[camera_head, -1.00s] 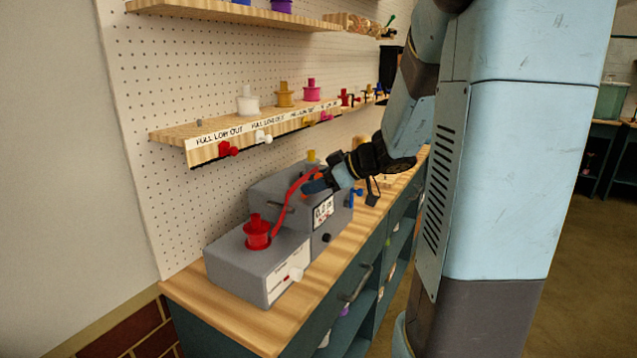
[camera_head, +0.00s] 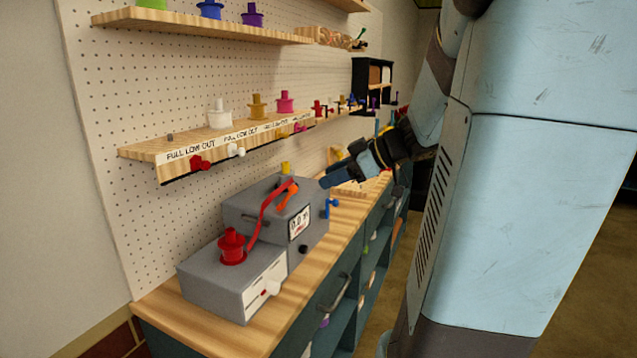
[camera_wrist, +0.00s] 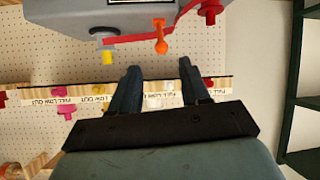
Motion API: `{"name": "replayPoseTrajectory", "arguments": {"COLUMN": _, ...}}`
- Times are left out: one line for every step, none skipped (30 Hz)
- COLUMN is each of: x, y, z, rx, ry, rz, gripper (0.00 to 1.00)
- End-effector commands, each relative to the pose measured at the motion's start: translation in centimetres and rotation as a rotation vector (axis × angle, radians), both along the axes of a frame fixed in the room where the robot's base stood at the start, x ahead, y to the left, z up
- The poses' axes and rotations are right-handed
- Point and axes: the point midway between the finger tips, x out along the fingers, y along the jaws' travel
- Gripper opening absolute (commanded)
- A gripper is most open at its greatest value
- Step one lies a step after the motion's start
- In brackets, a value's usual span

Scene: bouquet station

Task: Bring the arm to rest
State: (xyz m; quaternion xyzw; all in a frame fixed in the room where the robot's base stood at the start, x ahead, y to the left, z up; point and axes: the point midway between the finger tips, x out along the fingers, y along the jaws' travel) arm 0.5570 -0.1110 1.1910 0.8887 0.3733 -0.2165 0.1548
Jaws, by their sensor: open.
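My gripper (camera_head: 338,179) hangs at the end of my arm, above the bench and just right of the grey machine (camera_head: 218,292). In the wrist view my gripper (camera_wrist: 160,75) shows two dark fingers apart, with nothing between them. The machine also shows at the top of the wrist view (camera_wrist: 130,12). A red spool (camera_head: 232,246) stands on the machine's lower front block. A red ribbon (camera_head: 264,210) runs from it up to an orange piece (camera_head: 287,196) on the upper block. The fingers are apart from the ribbon and the orange piece.
A pegboard (camera_head: 125,110) stands behind the wooden bench (camera_head: 195,335). A labelled shelf (camera_head: 150,152) holds white, yellow and pink spools, with an upper shelf (camera_head: 180,28) above. A blue knob (camera_head: 332,208) sticks out of the machine's right side. A black cabinet (camera_head: 372,80) stands farther back.

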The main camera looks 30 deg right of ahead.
Motion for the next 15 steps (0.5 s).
{"name": "replayPoseTrajectory", "arguments": {"x": -0.24, "y": -0.25, "z": 0.24, "rx": 0.0, "ry": -0.001, "rz": -0.001, "gripper": 0.46}}
{"name": "replayPoseTrajectory", "arguments": {"x": -0.35, "y": -0.35, "z": 0.32, "rx": 0.001, "ry": -0.001, "rz": 0.0, "gripper": 0.46}}
{"name": "replayPoseTrajectory", "arguments": {"x": -0.47, "y": -0.46, "z": 0.4, "rx": 0.001, "ry": 0.0, "rz": 0.0, "gripper": 0.46}}
{"name": "replayPoseTrajectory", "arguments": {"x": -0.54, "y": -0.51, "z": 0.44, "rx": 0.001, "ry": 0.001, "rz": -0.001, "gripper": 0.46}}
{"name": "replayPoseTrajectory", "arguments": {"x": -0.59, "y": -0.56, "z": 0.47, "rx": 0.001, "ry": 0.001, "rz": 0.0, "gripper": 0.46}}
{"name": "replayPoseTrajectory", "arguments": {"x": -0.63, "y": -0.6, "z": 0.49, "rx": 0.001, "ry": 0.001, "rz": 0.0, "gripper": 0.46}}
{"name": "replayPoseTrajectory", "arguments": {"x": -0.66, "y": -0.62, "z": 0.5, "rx": 0.001, "ry": 0.001, "rz": 0.0, "gripper": 0.46}}
{"name": "replayPoseTrajectory", "arguments": {"x": -0.67, "y": -0.62, "z": 0.5, "rx": 0.001, "ry": 0.001, "rz": 0.0, "gripper": 0.46}}
{"name": "replayPoseTrajectory", "arguments": {"x": -0.67, "y": -0.62, "z": 0.5, "rx": 0.001, "ry": 0.001, "rz": 0.0, "gripper": 0.46}}
{"name": "replayPoseTrajectory", "arguments": {"x": -0.66, "y": -0.62, "z": 0.5, "rx": 0.001, "ry": 0.001, "rz": 0.0, "gripper": 0.46}}
{"name": "replayPoseTrajectory", "arguments": {"x": -0.66, "y": -0.62, "z": 0.5, "rx": 0.001, "ry": 0.001, "rz": 0.0, "gripper": 0.46}}
{"name": "replayPoseTrajectory", "arguments": {"x": -0.65, "y": -0.61, "z": 0.49, "rx": 0.001, "ry": 0.001, "rz": 0.0, "gripper": 0.46}}
{"name": "replayPoseTrajectory", "arguments": {"x": -0.65, "y": -0.61, "z": 0.49, "rx": 0.001, "ry": 0.001, "rz": 0.0, "gripper": 0.46}}
{"name": "replayPoseTrajectory", "arguments": {"x": -0.65, "y": -0.6, "z": 0.49, "rx": 0.001, "ry": 0.001, "rz": 0.0, "gripper": 0.46}}
{"name": "replayPoseTrajectory", "arguments": {"x": -0.65, "y": -0.6, "z": 0.49, "rx": 0.001, "ry": 0.001, "rz": 0.0, "gripper": 0.46}}
